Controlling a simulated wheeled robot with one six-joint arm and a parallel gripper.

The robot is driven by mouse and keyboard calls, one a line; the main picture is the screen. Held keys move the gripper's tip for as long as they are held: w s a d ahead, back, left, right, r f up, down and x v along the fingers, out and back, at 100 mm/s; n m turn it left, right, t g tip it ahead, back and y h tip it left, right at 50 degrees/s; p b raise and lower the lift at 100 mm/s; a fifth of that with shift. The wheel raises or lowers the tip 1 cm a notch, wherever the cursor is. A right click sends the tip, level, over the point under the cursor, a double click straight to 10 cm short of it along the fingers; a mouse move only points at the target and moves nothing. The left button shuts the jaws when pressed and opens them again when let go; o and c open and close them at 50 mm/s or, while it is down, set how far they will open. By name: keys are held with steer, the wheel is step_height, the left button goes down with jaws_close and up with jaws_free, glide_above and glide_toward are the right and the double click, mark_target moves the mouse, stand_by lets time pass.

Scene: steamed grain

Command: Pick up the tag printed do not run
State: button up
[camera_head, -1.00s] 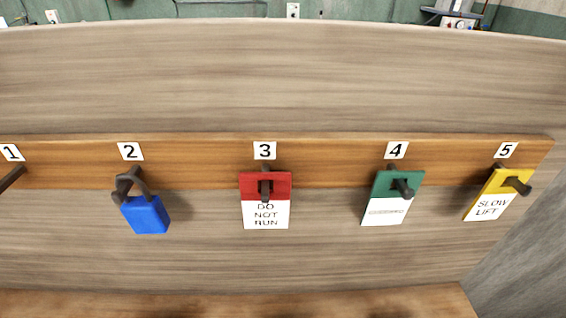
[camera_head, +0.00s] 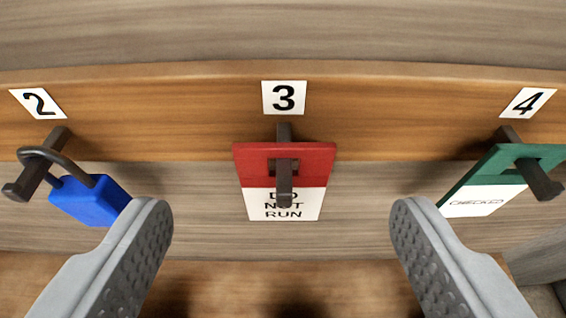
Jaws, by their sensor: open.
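The tag printed DO NOT RUN (camera_head: 257,203) has a red top and a white lower part. It hangs on the dark peg (camera_head: 284,185) under the number 3 label, near the middle of the view. The peg passes through the slot in its red top and covers part of the word DO. My gripper (camera_head: 280,232) is open and empty. Its two grey fingers stand wide apart, one to the lower left and one to the lower right of the tag, touching nothing that I can see.
A blue padlock (camera_head: 92,203) hangs on peg 2, close to my left finger. A green and white tag (camera_head: 482,190) hangs on peg 4, close to my right finger. The wooden rail (camera_head: 190,110) carries the pegs. A brown surface (camera_head: 230,285) lies below.

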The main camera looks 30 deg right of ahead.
mark_target(283, 153)
steer(key=shift+x, duration=2.55)
steer(key=shift+f, duration=0.1)
steer(key=c, duration=1)
steer(key=shift+c, duration=0.2)
steer(key=shift+r, duration=0.3)
steer(key=s+a, duration=1)
steer(key=s, duration=0.5)
